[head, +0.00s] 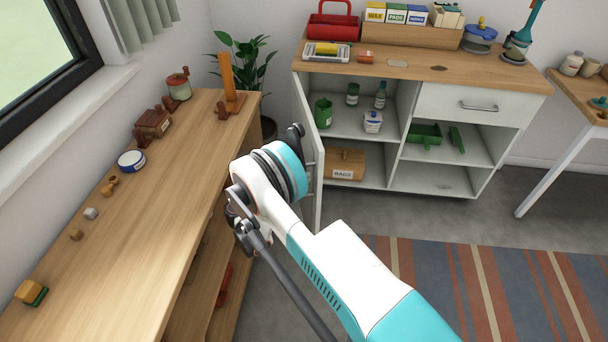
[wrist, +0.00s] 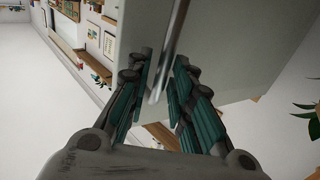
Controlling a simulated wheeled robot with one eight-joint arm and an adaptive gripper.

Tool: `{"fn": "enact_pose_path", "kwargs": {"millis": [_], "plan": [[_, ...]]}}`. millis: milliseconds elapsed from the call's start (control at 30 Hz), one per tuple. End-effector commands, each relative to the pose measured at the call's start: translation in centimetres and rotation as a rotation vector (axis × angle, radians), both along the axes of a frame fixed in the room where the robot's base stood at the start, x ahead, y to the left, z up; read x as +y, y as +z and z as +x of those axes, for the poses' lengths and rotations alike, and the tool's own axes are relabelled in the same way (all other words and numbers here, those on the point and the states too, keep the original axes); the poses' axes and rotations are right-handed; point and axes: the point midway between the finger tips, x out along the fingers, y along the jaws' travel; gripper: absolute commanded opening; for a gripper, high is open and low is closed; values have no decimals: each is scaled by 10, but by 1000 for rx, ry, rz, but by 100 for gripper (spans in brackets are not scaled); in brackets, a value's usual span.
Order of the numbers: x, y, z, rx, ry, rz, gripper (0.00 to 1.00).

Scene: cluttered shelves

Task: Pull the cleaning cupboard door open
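The white cupboard door (head: 319,205) stands swung well out from the left side of the cabinet (head: 480,103), seen nearly edge-on in the head view. In the wrist view its white panel (wrist: 235,40) fills the upper middle. A slim metal handle (wrist: 168,55) runs along it and passes between the two fingers of my gripper (wrist: 164,72). The fingers are apart, with a gap beside the bar; firm contact cannot be seen. In the head view my arm's wrist hides most of my gripper and the handle, on the door's left side.
Inside the cabinet are a green can (head: 323,113), a rags box (head: 345,164) and a green dustpan (head: 425,135). A wooden bench (head: 130,235) with small items runs along the left, close to my arm. A plant (head: 245,62) stands behind the door. The striped rug (head: 500,285) is clear.

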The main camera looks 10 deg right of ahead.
Motion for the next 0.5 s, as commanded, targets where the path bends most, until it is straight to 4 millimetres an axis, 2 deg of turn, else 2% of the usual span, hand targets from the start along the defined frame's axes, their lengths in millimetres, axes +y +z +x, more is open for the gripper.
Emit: {"fn": "enact_pose_path", "kwargs": {"millis": [100,233,500], "plan": [[19,0,-11,0,4,0,21],[34,0,-22,1,3,0,21],[46,-1,-31,1,0,0,21]]}}
